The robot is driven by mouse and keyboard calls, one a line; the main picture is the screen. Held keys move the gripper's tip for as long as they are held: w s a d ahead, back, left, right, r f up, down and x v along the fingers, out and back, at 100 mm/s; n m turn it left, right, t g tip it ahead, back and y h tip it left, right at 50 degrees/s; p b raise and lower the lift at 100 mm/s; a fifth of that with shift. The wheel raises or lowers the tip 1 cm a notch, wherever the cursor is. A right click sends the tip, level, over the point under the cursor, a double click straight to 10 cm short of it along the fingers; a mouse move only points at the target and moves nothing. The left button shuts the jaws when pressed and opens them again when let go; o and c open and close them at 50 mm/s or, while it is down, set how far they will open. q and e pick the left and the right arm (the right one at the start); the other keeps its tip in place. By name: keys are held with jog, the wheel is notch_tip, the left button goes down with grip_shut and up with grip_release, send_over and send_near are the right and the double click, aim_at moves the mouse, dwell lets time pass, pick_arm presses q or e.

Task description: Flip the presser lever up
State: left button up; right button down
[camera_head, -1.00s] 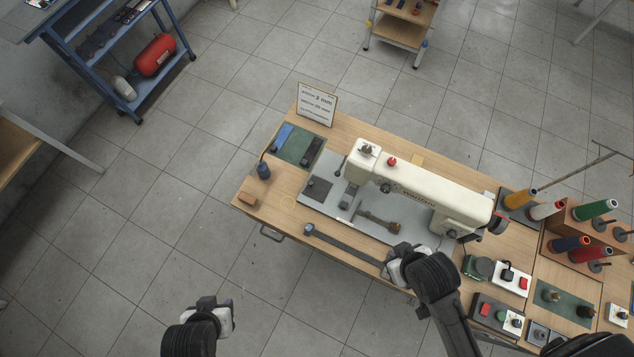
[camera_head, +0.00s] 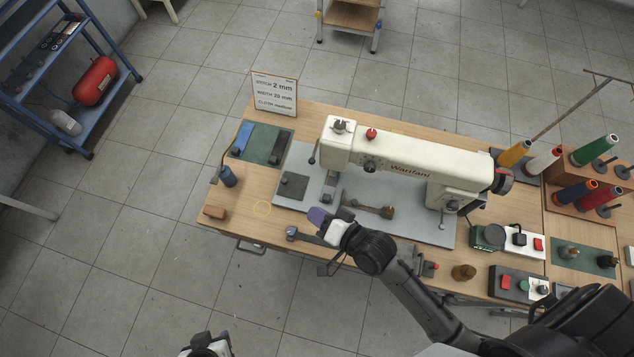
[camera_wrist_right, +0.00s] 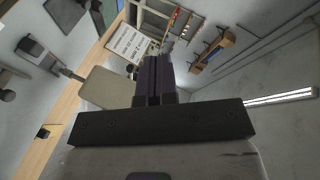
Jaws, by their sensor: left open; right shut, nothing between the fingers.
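The white sewing machine (camera_head: 400,165) stands on a grey plate on the wooden table. A thin lever with a dark knob (camera_head: 312,158) sticks out at the left end of its head and angles downward; I take it for the presser lever. My right gripper (camera_head: 318,216) is shut and empty, in front of the needle area and apart from the lever. In the right wrist view its purple fingers (camera_wrist_right: 152,80) are together, with the cream machine head (camera_wrist_right: 108,88) and a small lever (camera_wrist_right: 70,74) to their left. My left gripper (camera_head: 208,343) is open at the bottom edge, partly cut off.
A sign (camera_head: 274,93) stands at the table's back left. Thread cones (camera_head: 594,150) stand at the right. The table's left front is mostly clear.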

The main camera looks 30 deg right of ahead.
pick_arm(q)
notch_tip(320, 180, down, 18)
jog(key=b, duration=1.5)
jog(key=shift+f+b, duration=0.2)
jog(key=shift+b, duration=0.15)
pick_arm(e)
jog(key=w+d+f+m+t+h, duration=0.2)
jog(key=f+m+t+h, duration=0.3)
jog(key=m, duration=0.7)
jog(key=w+d+f+m+t+h, duration=0.2)
jog(key=f+m+h, duration=0.5)
jog(key=m, duration=0.5)
notch_tip(320, 180, down, 2)
jog(key=w+t, duration=0.1)
jog(key=t, duration=0.1)
jog(key=shift+w+d+t, duration=0.3)
jog(key=shift+d+t, duration=0.05)
jog(key=shift+t, duration=0.05)
jog(key=p, duration=0.1)
send_near(315, 151)
jog(key=a+x, duration=0.1)
jog(key=x, duration=0.2)
pick_arm(q)
jog(key=shift+r, duration=0.6)
pick_arm(e)
jog(key=shift+w+d+r, duration=0.15)
jog(key=shift+w+d, duration=0.2)
jog(key=shift+w, duration=0.2)
pick_arm(q)
jog(key=shift+r, duration=0.1)
